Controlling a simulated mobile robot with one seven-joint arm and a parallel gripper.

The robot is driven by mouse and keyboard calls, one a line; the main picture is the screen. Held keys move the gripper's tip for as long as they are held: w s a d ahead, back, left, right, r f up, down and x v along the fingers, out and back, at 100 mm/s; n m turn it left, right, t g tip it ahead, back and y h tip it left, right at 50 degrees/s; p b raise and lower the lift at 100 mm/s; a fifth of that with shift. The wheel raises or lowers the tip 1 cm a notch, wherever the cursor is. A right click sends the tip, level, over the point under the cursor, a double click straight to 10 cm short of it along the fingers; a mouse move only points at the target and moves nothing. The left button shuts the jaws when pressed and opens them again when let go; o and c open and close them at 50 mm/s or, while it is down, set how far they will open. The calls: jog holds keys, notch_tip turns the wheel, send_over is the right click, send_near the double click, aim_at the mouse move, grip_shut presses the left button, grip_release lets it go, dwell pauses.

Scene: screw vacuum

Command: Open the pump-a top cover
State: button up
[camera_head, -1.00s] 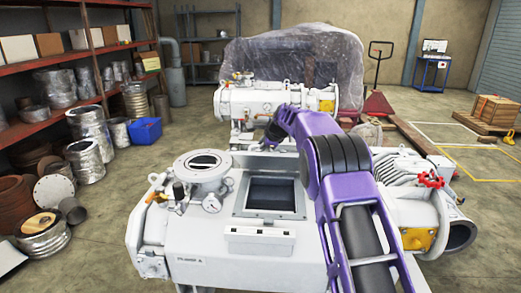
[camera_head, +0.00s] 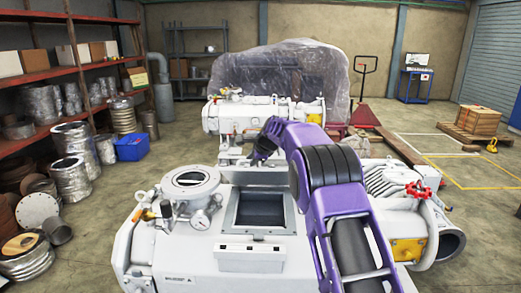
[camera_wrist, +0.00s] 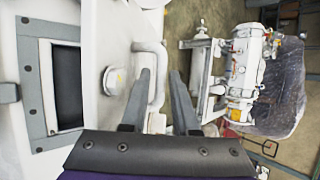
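Pump-a (camera_head: 200,250) is a large white machine in front of me with a small label low on its front. Its top has a grey bolted rectangular frame (camera_head: 229,210) around a dark recess. The recess also shows at the left of the wrist view (camera_wrist: 68,90). I cannot tell which panel is the top cover. My gripper (camera_head: 260,155) is beyond the frame, near the pump's far side. In the wrist view my gripper (camera_wrist: 160,72) has its two fingers apart with a gap between them. A white curved handle (camera_wrist: 157,75) shows beside the left finger; contact is unclear.
A round flanged port (camera_head: 190,180) with a gauge (camera_head: 199,222) stands left of the frame. A red valve wheel (camera_head: 418,189) is at the right. A second white pump (camera_head: 230,117) stands behind. Shelving (camera_head: 70,75) lines the left wall.

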jog(key=v, duration=1.6)
jog(key=shift+b, duration=0.4)
jog(key=shift+c, duration=0.7)
jog(key=s+a+f+g+y, duration=0.1)
jog(key=f, duration=0.2)
jog(key=s+a+f+m+g+y+b, duration=0.1)
jog(key=f, duration=0.3)
jog(key=s+a+f+m+g+y+b, duration=0.1)
jog(key=f, duration=0.3)
jog(key=shift+a, duration=0.25)
grip_shut()
jog(key=m+t+y+b, duration=0.7)
jog(key=m+t+y, duration=0.2)
jog(key=m+y, duration=0.55)
send_near(241, 171)
jog(key=shift+m+h, duration=0.65)
jog(key=shift+h, duration=0.3)
jog(key=x, duration=0.6)
jog(key=shift+s+d+r, duration=0.15)
jog(key=shift+d+r, duration=0.05)
jog(key=shift+r, duration=0.1)
